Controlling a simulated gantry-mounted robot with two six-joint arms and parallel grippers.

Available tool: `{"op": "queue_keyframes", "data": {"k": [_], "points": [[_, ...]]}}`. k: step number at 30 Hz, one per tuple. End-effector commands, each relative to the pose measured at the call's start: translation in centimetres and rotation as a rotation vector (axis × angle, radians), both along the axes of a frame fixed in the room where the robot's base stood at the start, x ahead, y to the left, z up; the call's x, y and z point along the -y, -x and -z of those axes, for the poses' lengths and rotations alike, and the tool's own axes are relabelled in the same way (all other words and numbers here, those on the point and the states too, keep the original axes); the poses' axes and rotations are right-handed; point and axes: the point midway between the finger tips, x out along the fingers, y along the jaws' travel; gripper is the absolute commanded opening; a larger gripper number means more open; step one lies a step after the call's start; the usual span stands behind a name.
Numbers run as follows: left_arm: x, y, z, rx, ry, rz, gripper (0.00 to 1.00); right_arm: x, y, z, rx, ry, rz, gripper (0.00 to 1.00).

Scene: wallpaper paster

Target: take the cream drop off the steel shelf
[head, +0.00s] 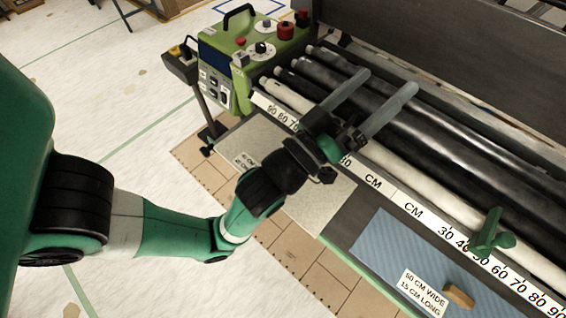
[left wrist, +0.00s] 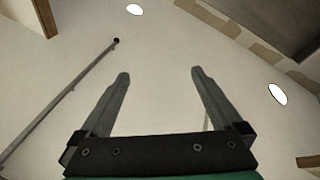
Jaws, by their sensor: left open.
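A pale cream sheet (head: 318,204) with a printed label lies flat on the dark shelf (head: 345,222) along the front of the pasting machine in the head view. My left arm crosses in front of it and hides its middle. My left gripper (head: 389,81) is open and empty, its fingers pointing up and away over the rollers. In the left wrist view the two fingers of my left gripper (left wrist: 160,73) stand apart with nothing between them. The sheet does not show there. My right gripper is not in view.
A blue sheet (head: 395,250) with a label and a small wooden block (head: 459,295) lies to the right. A green handle (head: 490,235) stands by the ruler. Long rollers (head: 440,135) run behind the shelf. A green control box (head: 250,60) stands at the left end.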

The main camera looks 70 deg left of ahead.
Motion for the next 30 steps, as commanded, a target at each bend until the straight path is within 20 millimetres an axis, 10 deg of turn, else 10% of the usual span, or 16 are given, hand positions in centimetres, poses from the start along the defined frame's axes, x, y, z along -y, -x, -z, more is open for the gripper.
{"op": "queue_keyframes", "data": {"k": [6, 12, 19, 30], "points": [[-2.9, 6.3, 14.7, -0.389, -0.018, -0.124, 1.00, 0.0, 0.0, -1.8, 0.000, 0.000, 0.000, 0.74], [-4.2, 15.3, 24.0, -0.742, -0.090, -0.183, 1.00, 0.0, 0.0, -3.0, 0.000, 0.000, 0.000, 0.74], [-4.3, 20.3, 27.5, -0.909, -0.100, -0.183, 1.00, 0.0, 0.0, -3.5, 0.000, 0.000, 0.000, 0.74], [-5.6, 18.4, 28.5, -0.903, -0.093, -0.194, 1.00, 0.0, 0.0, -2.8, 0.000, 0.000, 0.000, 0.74]]}}
